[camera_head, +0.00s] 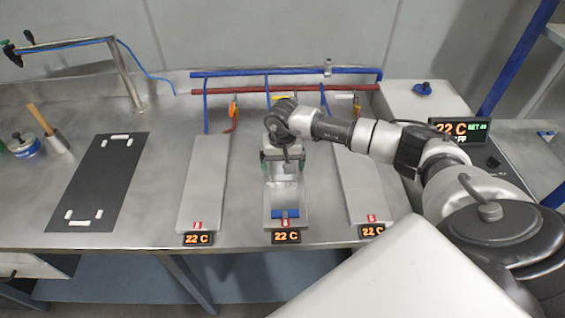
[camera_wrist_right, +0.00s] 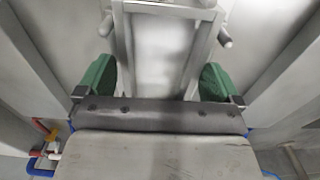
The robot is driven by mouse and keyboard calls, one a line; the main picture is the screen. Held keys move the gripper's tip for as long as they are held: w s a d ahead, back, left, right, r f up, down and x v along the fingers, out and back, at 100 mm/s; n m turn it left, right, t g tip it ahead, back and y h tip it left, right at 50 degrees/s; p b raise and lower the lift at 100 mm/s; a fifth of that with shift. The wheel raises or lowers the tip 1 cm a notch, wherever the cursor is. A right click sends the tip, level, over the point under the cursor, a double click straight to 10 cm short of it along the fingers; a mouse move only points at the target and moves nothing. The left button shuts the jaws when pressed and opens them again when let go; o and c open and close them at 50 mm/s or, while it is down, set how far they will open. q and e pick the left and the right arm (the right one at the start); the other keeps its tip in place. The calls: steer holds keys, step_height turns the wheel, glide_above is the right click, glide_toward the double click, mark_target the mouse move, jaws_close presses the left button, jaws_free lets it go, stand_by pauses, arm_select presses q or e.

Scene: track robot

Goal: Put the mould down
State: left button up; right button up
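The mould is a light grey metal frame (camera_head: 284,188) at the middle of three heated plates in the head view. In the right wrist view, the mould (camera_wrist_right: 165,45) shows its two side uprights and short pegs. My right gripper (camera_head: 282,157) is over the far part of the mould. Whether the mould's underside touches the middle plate (camera_head: 286,224) cannot be told. My left gripper is not in view.
Bare plates stand to the left (camera_head: 205,185) and right (camera_head: 362,190), each with a 22 C display. A black mat (camera_head: 98,185) with white corner marks lies further left. Blue and red pipes (camera_head: 290,91) run behind. A mallet (camera_head: 48,130) and blue tin (camera_head: 24,146) stand far left.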

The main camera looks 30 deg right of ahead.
steer(key=shift+r+p, duration=0.25)
steer(key=shift+p, duration=0.05)
steer(key=shift+w+r+b, duration=0.1)
steer(key=shift+r+b, duration=0.25)
steer(key=shift+b, duration=0.05)
step_height(320, 180, up, 11)
steer(key=b, duration=0.2)
steer(key=shift+b, duration=0.4)
steer(key=shift+d, duration=0.1)
